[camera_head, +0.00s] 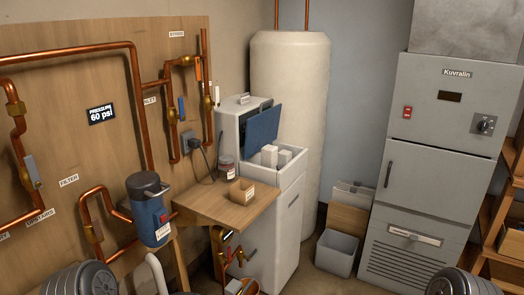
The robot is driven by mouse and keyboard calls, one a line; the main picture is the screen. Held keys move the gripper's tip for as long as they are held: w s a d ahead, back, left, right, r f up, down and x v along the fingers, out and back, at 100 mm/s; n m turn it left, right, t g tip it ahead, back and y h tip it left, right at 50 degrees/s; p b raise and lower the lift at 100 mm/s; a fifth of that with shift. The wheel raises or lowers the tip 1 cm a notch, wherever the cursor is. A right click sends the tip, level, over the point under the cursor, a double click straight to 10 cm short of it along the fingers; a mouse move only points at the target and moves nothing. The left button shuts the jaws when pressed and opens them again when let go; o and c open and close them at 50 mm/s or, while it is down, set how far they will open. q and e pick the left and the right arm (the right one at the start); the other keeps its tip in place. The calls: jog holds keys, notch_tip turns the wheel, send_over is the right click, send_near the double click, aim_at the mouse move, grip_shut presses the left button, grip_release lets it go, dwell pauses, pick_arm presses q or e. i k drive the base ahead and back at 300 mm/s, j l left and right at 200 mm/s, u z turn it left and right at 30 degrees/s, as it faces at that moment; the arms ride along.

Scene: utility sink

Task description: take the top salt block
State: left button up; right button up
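White salt blocks show in the open top of the white softener cabinet (285,222). One block (269,156) stands at the left of the opening and another (284,158) is just to its right. I cannot tell from here how they are stacked or which is higher; the cabinet walls hide their lower parts. The cabinet's blue lid (262,126) is tilted up behind them. Neither of my grippers shows in the head view. Only dark ribbed parts, likely of my arms, show at the bottom left and bottom right edges.
A wooden shelf (215,212) in front of the cabinet holds a small open box (241,191) and a jar (226,167). A blue-and-grey canister (149,208) stands left. Copper pipes (136,95) run along the wall. A grey bin (336,252) and a furnace (430,160) are right.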

aim_at(270, 153)
jog(key=i+l+z, duration=0.2)
jog(key=i+l, duration=0.15)
jog(key=i, duration=1.05)
jog(key=i+l+z, duration=0.2)
jog(key=i, duration=1.25)
jog(key=k+j+z, duration=0.2)
jog(key=i+l+u, duration=0.2)
jog(key=k+j, duration=0.05)
jog(key=j, duration=0.05)
